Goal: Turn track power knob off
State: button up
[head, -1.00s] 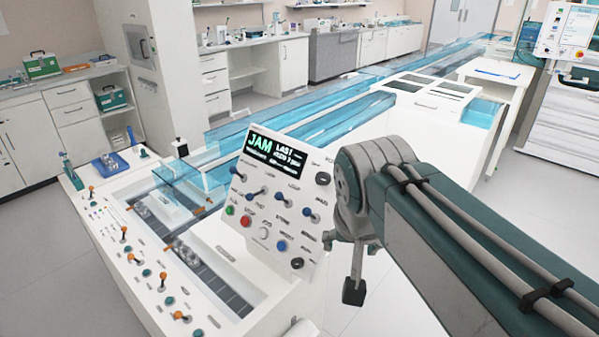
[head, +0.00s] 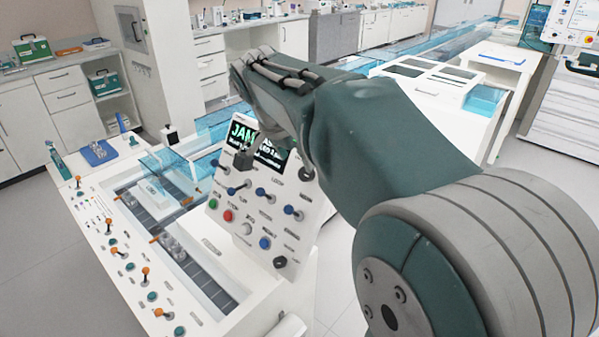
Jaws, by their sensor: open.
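A tilted white control panel (head: 262,225) stands at the middle of the head view, with a dark screen that shows "JAM" in green. A black knob (head: 306,174) is at its upper right and another black knob (head: 280,262) at its lower right. The small labels are too blurred to tell which one is track power.
The panel also carries blue-tipped levers (head: 238,190), a green button (head: 213,204) and a red button (head: 228,216). A white track bench (head: 105,215) with orange levers and clear tubes lies to the left. Blue transparent covers (head: 200,165) run behind.

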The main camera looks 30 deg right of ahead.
aim_at(304, 173)
jog(key=x, duration=0.5)
jog(key=shift+d, duration=0.45)
jog(key=shift+a, duration=0.3)
jog(key=shift+c, duration=0.3)
grip_shut()
